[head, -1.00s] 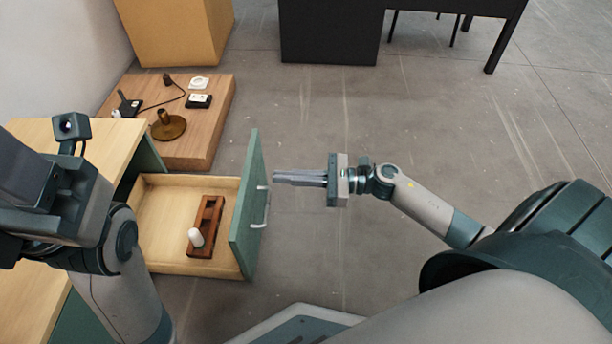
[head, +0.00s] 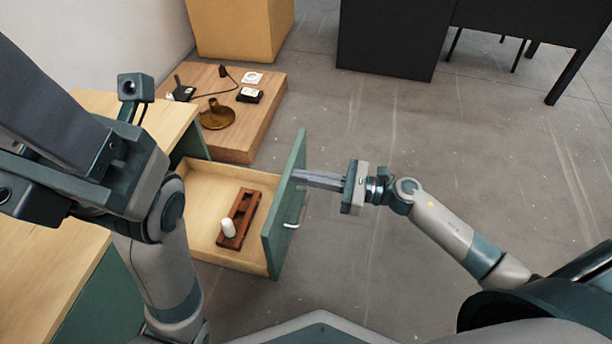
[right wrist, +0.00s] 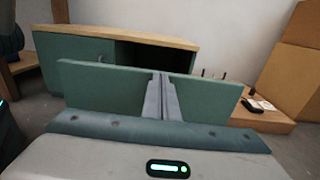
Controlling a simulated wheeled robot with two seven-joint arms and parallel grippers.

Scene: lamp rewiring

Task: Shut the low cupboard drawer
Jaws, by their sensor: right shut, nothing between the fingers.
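The low cupboard drawer (head: 205,170) stands open, its green front (head: 277,225) facing right with a pale handle (head: 292,225). My right gripper (head: 295,177) is shut and empty, its fingertips at the outer face of the front, above the handle. They seem to touch it. In the right wrist view the shut fingers (right wrist: 163,85) point at the green front (right wrist: 105,85). The cupboard (head: 40,235) has a light wood top and green sides, partly hidden by my left arm. My left gripper's fingers are not visible.
Inside the drawer lies a brown wooden holder (head: 240,210) with a white bulb-like piece (head: 228,228). Behind it, a low wooden platform (head: 265,125) bears a brass lamp base (head: 217,115), a cord and small parts. The floor right of the drawer is clear.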

